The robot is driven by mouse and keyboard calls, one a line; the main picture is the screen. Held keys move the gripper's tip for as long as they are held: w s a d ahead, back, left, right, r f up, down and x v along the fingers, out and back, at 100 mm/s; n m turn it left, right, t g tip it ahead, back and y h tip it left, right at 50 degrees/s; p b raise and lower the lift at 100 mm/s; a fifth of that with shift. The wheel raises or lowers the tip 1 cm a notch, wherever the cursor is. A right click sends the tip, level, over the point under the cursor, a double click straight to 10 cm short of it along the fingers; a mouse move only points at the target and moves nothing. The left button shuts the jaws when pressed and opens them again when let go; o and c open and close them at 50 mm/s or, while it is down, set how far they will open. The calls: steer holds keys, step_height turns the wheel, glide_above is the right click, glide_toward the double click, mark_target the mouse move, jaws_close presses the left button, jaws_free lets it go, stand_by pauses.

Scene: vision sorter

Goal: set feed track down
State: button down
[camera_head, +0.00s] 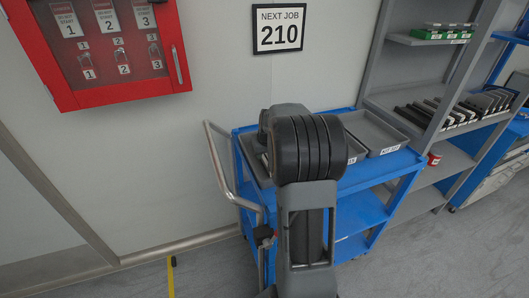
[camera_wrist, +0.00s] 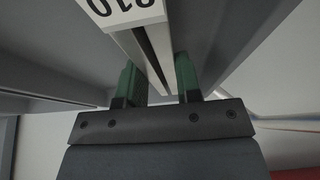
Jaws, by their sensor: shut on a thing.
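My gripper (camera_wrist: 159,82) shows in the wrist view with its two green fingers on either side of a long, narrow grey bar with a dark groove, which I take for the feed track (camera_wrist: 150,52). The fingers are shut on it. A white label (camera_wrist: 125,10) with upside-down digits sits at the track's far end, cut by the frame edge; I cannot tell what it is fixed to. Grey surfaces lie close on both sides. In the head view my own arm covers the gripper and the track. A blue cart (camera_head: 378,178) with grey trays (camera_head: 372,130) stands behind the arm.
A grey shelf unit (camera_head: 418,80) with several dark parts and green boxes (camera_head: 440,33) stands at the right. A red cabinet (camera_head: 90,95) and a "210" sign (camera_head: 279,26) hang on the wall. The cart's handle (camera_head: 222,165) sticks out left. Floor is clear at lower right.

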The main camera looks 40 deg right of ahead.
steer(key=c, duration=0.8)
jaws_free()
steer(key=shift+r, duration=0.35)
steer(key=v, duration=1.1)
steer(key=shift+s+r+p, duration=0.2)
steer(key=shift+p, duration=0.2)
steer(key=shift+a, duration=0.1)
